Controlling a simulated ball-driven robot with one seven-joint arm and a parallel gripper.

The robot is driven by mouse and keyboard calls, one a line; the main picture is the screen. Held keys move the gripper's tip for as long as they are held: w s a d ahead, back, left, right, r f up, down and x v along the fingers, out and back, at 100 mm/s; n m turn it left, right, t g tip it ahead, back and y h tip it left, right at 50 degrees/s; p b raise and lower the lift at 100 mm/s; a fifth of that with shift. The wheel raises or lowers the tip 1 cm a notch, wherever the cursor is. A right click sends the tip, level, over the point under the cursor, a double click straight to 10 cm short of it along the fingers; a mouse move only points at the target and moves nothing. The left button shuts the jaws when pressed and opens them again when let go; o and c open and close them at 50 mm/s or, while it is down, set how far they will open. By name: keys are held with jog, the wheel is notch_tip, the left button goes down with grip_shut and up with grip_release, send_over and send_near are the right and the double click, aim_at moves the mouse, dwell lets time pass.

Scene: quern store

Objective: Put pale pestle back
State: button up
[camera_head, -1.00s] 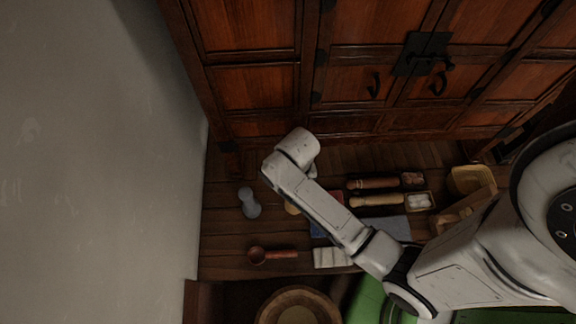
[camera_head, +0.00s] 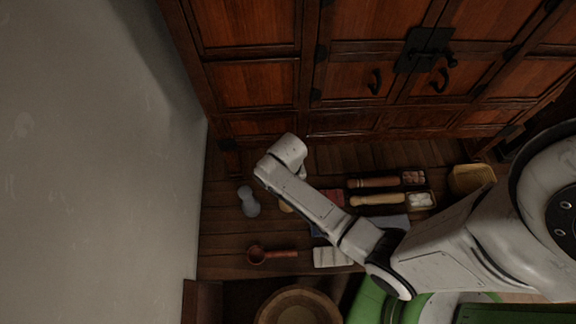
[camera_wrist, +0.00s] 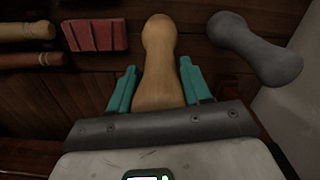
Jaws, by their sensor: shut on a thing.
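The pale pestle (camera_wrist: 159,62) is a tan wooden club with a rounded head. In the wrist view it stands between the teal fingers of my gripper (camera_wrist: 158,88), which is shut on it. Its lower end is hidden behind the gripper body. In the head view only a small tan part of the pestle (camera_head: 286,207) shows below my wrist, and my fingers are hidden. I cannot tell whether it touches the surface below. A grey pestle (camera_wrist: 255,48) lies close by on the right in the wrist view. It also shows in the head view (camera_head: 248,202), left of my wrist.
On the dark plank surface are a red block (camera_wrist: 95,35), brown and pale rolling pins (camera_head: 373,182) (camera_head: 377,199), small trays, a yellow basket (camera_head: 470,179), a ladle (camera_head: 257,254) and a white folded cloth (camera_head: 332,257). A wooden cabinet (camera_head: 350,75) stands behind; a wall (camera_head: 90,180) is left.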

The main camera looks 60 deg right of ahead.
jog(key=o, duration=1.3)
jog(key=shift+f, duration=0.1)
notch_tip(320, 180, up, 12)
jog(key=shift+f+p, duration=0.15)
jog(key=shift+p, duration=0.55)
jog(key=shift+s+a+r, duration=0.1)
jog(key=shift+s+r, duration=0.05)
jog(key=shift+r, duration=0.1)
jog(key=s+a+r+n, duration=0.1)
jog(key=s+r+n, duration=0.1)
jog(key=s+n, duration=0.1)
jog(key=s+a+r+n, duration=0.2)
jog(key=s, duration=0.1)
jog(key=s+a+r+n+t, duration=0.1)
jog(key=s+r+n, duration=0.1)
jog(key=s+n, duration=0.1)
jog(key=shift+s+a+r+n, duration=0.2)
jog(key=shift+a+r+n, duration=0.05)
jog(key=shift+a+n, duration=0.05)
